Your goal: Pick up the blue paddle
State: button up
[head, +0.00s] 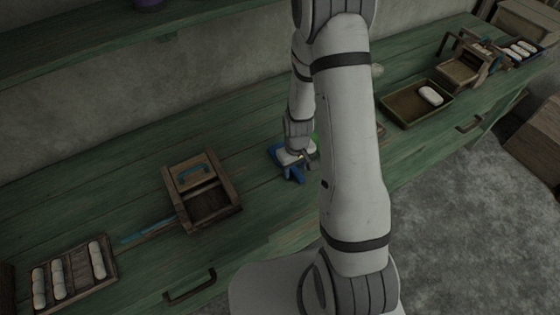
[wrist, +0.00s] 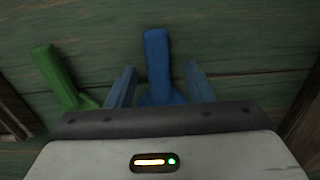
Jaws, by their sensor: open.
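The blue paddle (wrist: 157,60) lies on the green wooden bench, its handle pointing up in the wrist view. My gripper (wrist: 160,68) is open, with one blue finger on each side of the paddle. There is a gap on both sides, and the paddle's lower end is hidden behind the gripper body. In the head view my gripper is over the middle of the bench, where blue parts show beneath it. I cannot tell there which blue belongs to the fingers and which to the paddle.
A green paddle (wrist: 52,72) lies just left of the blue one. A wooden box (head: 234,203) stands left of my gripper, and a tray of white rolls (head: 110,256) is farther left. A green tray (head: 398,112) with one white roll is to the right.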

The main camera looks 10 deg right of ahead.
jog(key=shift+c, duration=0.5)
jog(key=c, duration=0.9)
jog(key=shift+r, duration=0.15)
